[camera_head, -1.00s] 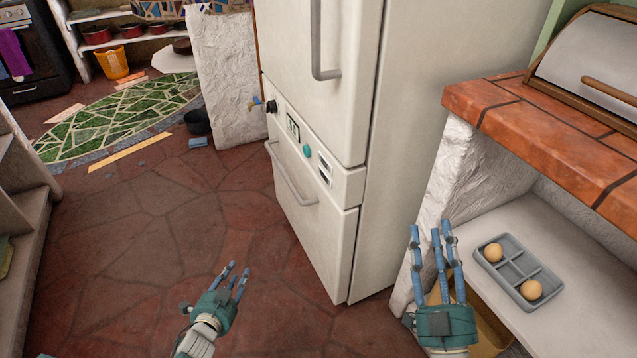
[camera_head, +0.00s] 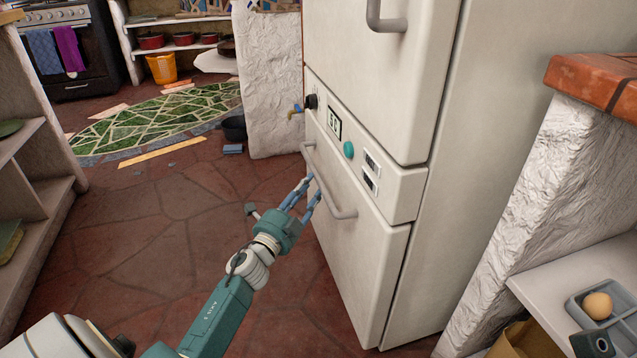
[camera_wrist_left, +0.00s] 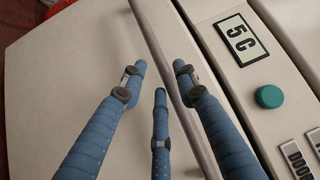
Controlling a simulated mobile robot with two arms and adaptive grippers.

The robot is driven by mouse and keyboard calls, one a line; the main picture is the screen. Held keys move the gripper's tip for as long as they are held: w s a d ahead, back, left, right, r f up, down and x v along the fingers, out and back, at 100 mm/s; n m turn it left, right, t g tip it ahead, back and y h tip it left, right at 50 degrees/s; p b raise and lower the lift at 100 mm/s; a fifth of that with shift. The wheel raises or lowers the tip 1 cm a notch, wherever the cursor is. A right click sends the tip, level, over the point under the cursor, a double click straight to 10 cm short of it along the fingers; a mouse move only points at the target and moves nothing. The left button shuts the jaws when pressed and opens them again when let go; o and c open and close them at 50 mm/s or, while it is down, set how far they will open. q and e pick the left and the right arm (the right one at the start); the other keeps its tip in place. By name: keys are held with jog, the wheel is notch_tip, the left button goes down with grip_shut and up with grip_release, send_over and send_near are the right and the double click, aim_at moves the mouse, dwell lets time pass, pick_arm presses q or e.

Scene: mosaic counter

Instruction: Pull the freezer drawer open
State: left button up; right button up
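The freezer drawer (camera_head: 345,235) is the lower cream front of the fridge, and it looks shut. Its grey bar handle (camera_head: 343,213) runs slantwise across its upper part. My left gripper (camera_head: 309,189) is at the handle's left part, with blue fingers spread. In the left wrist view the handle (camera_wrist_left: 172,65) passes between the open fingers (camera_wrist_left: 160,80), two on its left and one on its right. The fingers are not closed on it; whether any touches it I cannot tell. My right gripper's fingers are out of view.
A panel above the drawer carries a "5 C" display (camera_head: 334,123) and a teal button (camera_head: 348,150). A rough white wall (camera_head: 530,215) and a shelf with a grey egg tray (camera_head: 578,302) stand at the right. Red floor (camera_head: 150,240) left of the drawer is clear.

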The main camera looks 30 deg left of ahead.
aim_at(317, 179)
pick_arm(q)
jog(key=shift+w+a+r+b, duration=0.1)
jog(key=shift+w+r+b, duration=0.1)
jog(key=shift+w, duration=0.95)
jog(key=shift+w+a+r+b, duration=0.1)
jog(key=shift+w+b, duration=0.1)
jog(key=shift+w, duration=0.95)
jog(key=shift+c, duration=0.2)
grip_shut()
